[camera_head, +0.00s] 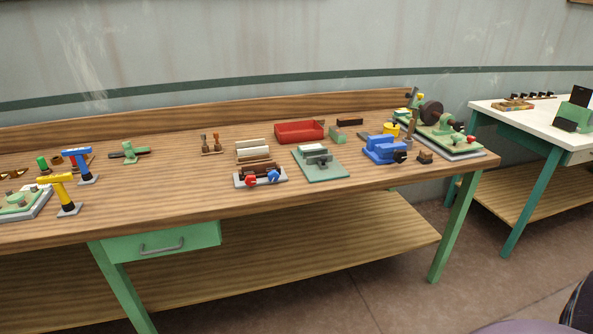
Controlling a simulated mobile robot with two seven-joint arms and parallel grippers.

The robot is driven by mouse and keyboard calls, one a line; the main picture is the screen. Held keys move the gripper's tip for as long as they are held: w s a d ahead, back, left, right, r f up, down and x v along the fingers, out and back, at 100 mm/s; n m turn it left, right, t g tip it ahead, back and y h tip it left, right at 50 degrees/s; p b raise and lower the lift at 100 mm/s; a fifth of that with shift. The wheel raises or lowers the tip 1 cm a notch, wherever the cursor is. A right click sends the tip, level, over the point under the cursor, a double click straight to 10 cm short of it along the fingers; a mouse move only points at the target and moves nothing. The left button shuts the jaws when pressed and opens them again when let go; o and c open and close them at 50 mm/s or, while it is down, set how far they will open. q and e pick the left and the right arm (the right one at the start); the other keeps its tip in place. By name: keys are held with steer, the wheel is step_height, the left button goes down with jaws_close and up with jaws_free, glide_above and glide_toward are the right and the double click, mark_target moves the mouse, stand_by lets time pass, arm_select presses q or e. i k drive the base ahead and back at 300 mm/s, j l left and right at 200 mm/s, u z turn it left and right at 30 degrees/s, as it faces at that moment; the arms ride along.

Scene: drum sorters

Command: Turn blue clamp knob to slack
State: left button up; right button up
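A small blue knob (273,177) sits at the front of a grey-based fixture (262,184) near the middle front edge of the wooden bench. A red knob (251,181) is beside it on the left. The fixture also carries dark brown bars behind the knobs. The knob is too small to tell its turned position or any marks. A blue vise-like block (380,148) with a black knob (400,156) stands farther right on the bench. I cannot tell from the picture which of these is the clamp. Neither of my grippers shows.
A green plate fixture (330,168) is just right of the knobs, and a cream block rack (252,145) is behind them. A red tray (299,132) lies farther back. Yellow (55,179) and blue (77,152) T-shaped stands are at left. Bare bench top (160,185) lies left of the fixture.

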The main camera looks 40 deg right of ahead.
mark_target(273, 175)
steer(key=z, duration=1)
steer(key=u, duration=0.4)
steer(key=l+u, duration=0.3)
steer(key=u, duration=0.15)
steer(key=i+l+u, duration=0.1)
steer(key=l+u, duration=0.55)
steer(key=l, duration=0.15)
steer(key=k+l+u, duration=0.1)
steer(key=l+u, duration=0.25)
steer(key=l, duration=0.2)
steer(key=k+l, duration=0.15)
steer(key=l, duration=0.15)
steer(key=k+l+u, duration=0.15)
steer(key=l, duration=0.15)
steer(key=k+l, duration=0.1)
steer(key=l, duration=0.3)
steer(key=k+l, duration=0.15)
steer(key=l, duration=0.3)
steer(key=k+l, duration=0.1)
steer(key=l, duration=0.3)
steer(key=k+l, duration=0.1)
steer(key=l, duration=0.35)
steer(key=u, duration=0.05)
